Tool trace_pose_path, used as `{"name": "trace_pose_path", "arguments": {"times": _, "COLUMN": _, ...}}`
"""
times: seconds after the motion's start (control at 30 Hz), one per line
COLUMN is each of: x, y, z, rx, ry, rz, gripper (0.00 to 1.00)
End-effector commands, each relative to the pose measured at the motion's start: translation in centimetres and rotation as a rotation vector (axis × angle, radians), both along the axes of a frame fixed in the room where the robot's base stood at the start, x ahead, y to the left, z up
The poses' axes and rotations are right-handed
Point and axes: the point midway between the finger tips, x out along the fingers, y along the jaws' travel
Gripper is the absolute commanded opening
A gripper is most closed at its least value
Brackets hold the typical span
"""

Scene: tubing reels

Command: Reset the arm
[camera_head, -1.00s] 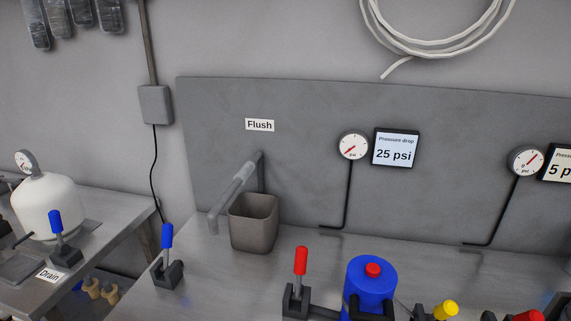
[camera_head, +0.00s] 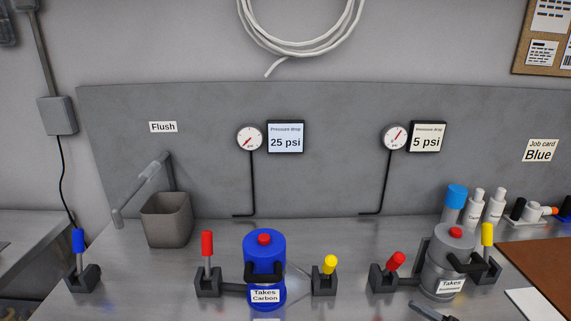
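My arm and gripper do not show in the head view. The metal bench (camera_head: 120,265) holds a blue canister (camera_head: 264,285) labelled "Takes Carbon" and a grey canister (camera_head: 452,238) whose label is too small to read fully. A red-handled lever (camera_head: 207,245) stands upright left of the blue canister, and a yellow-handled one (camera_head: 329,268) is tilted to its right. By the grey canister, a red-handled lever (camera_head: 394,263) is tilted and a yellow-handled one (camera_head: 487,236) is upright.
A grey bin (camera_head: 166,222) stands under the flush spout (camera_head: 139,187). A blue-handled lever (camera_head: 78,245) is at left. Displays read 25 psi (camera_head: 285,138) and 5 psi (camera_head: 427,137). The job card (camera_head: 540,151) reads Blue. Several bottles stand at right. A dark object (camera_head: 432,312) lies at the front.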

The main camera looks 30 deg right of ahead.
Motion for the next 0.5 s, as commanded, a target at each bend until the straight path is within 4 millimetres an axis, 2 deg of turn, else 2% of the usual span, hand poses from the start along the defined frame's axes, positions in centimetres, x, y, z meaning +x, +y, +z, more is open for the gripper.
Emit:
{"name": "trace_pose_path", "arguments": {"times": 0.27, "x": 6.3, "y": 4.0, "z": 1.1, "rx": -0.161, "ry": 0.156, "rz": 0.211, "gripper": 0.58}}
{"name": "trace_pose_path", "arguments": {"times": 0.37, "x": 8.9, "y": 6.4, "z": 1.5, "rx": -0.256, "ry": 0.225, "rz": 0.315, "gripper": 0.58}}
{"name": "trace_pose_path", "arguments": {"times": 0.47, "x": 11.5, "y": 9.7, "z": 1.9, "rx": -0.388, "ry": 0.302, "rz": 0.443, "gripper": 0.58}}
{"name": "trace_pose_path", "arguments": {"times": 0.5, "x": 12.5, "y": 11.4, "z": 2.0, "rx": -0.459, "ry": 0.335, "rz": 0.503, "gripper": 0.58}}
